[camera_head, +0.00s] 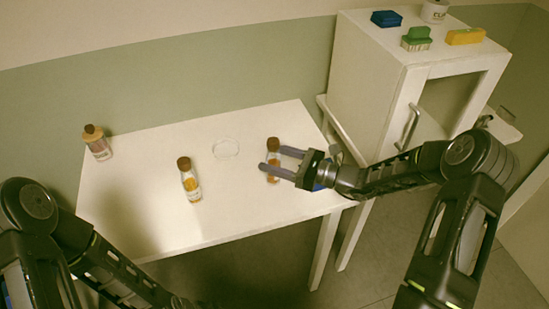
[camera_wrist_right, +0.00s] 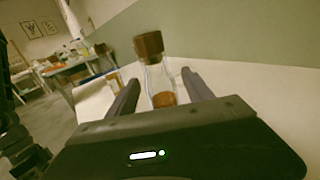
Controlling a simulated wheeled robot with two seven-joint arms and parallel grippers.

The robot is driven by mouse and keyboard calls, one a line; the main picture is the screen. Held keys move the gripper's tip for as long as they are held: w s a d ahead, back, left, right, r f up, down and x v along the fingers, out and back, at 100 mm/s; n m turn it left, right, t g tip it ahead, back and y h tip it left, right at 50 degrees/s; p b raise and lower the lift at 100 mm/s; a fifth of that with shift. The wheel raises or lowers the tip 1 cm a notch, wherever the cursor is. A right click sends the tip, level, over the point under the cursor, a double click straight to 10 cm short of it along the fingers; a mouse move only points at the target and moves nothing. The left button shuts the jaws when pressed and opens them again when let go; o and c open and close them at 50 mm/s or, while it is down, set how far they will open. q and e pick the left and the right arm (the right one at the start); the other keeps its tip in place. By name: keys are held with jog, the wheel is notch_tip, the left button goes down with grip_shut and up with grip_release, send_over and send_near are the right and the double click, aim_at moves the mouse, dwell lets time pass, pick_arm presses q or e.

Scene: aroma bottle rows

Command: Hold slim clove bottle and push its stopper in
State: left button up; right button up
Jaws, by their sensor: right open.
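A slim clear bottle (camera_head: 273,163) with a brown stopper and amber contents stands upright near the right end of the white table. My right gripper (camera_head: 276,160) is open, with its fingers on either side of this bottle. In the right wrist view the bottle (camera_wrist_right: 157,80) stands between the two open fingers (camera_wrist_right: 158,88), with a gap on each side, and its stopper (camera_wrist_right: 149,45) rises above them. I cannot read any label, so I cannot tell which bottle is clove. My left arm shows at the lower left, but its gripper is out of view.
A second amber bottle (camera_head: 190,182) stands mid-table, and a wider labelled bottle (camera_head: 97,143) stands at the far left. A clear round dish (camera_head: 226,148) lies near the back. The white table (camera_head: 140,215) is bare at the front. A white cabinet (camera_head: 369,75) stands at the right.

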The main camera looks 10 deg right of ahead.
jog(key=shift+r, duration=0.1)
jog(key=shift+r, duration=0.1)
jog(key=shift+s+d, duration=0.2)
jog(key=shift+d, duration=0.15)
jog(key=b+v, duration=0.1)
jog(key=v, duration=1)
jog(key=shift+b, duration=0.35)
jog(key=shift+s+d, duration=0.1)
jog(key=shift+s, duration=0.05)
